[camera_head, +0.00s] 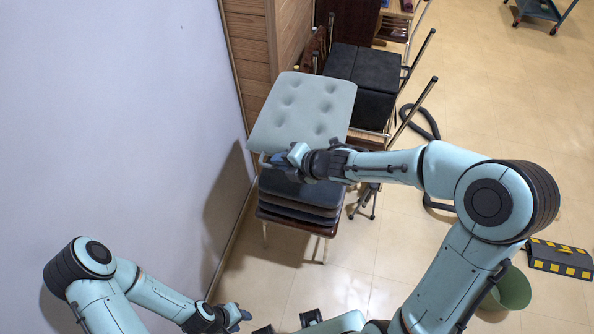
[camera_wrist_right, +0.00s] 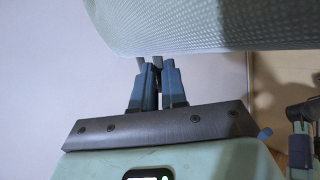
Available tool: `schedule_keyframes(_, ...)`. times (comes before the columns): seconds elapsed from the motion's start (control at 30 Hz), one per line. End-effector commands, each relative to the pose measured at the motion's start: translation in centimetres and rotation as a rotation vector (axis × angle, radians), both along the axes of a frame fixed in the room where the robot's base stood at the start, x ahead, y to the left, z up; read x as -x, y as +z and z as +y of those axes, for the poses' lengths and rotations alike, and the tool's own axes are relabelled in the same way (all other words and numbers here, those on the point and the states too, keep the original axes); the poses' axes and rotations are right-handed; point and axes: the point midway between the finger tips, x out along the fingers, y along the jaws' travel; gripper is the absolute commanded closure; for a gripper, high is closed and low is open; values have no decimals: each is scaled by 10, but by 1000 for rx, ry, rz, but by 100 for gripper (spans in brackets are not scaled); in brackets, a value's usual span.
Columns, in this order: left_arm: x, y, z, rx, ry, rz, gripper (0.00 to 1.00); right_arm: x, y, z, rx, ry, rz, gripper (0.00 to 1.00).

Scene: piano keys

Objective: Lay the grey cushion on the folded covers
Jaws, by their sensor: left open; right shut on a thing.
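The grey tufted cushion (camera_head: 302,108) is held by its near edge in my right gripper (camera_head: 270,161). In the right wrist view the cushion's pale dotted underside (camera_wrist_right: 200,25) spans the top, with the right gripper's fingers (camera_wrist_right: 157,68) shut at its edge. The folded covers (camera_head: 298,207) form a dark stack on a metal-legged seat. The cushion is beyond and partly over the stack in the head view, hiding its far part; I cannot tell the gap between them. My left gripper (camera_head: 243,316) is open and empty at the lower edge, well away from the stack.
A white wall (camera_head: 120,110) runs along the left, close to the stack. Black padded seats with metal legs (camera_head: 365,75) stand behind to the right. A dark hose (camera_head: 425,120) lies on the floor. A green bucket (camera_head: 512,290) and a black-yellow block (camera_head: 560,258) are lower right.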

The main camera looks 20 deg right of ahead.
Motion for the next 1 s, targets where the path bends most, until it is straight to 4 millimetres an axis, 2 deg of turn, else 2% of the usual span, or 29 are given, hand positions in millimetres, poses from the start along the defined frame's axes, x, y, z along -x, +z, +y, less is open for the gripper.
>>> schedule_keyframes(0.17,7,-11,0,0,0,8,57,3,-9,-4,-4,4,-9,100)
schedule_keyframes(0.4,33,-60,-1,1,-1,37,57,4,-72,-4,-7,3,-6,100)
schedule_keyframes(0.6,44,-93,0,1,-1,50,57,3,-123,-4,-6,3,-8,100)
schedule_keyframes(0.73,46,-103,0,1,-1,53,57,2,-145,-4,-7,3,-10,100)
schedule_keyframes(0.93,44,-106,0,0,1,45,57,1,-159,-4,-6,5,-13,100)
schedule_keyframes(1.0,43,-109,0,-1,2,41,57,2,-170,-4,-6,3,-10,100)
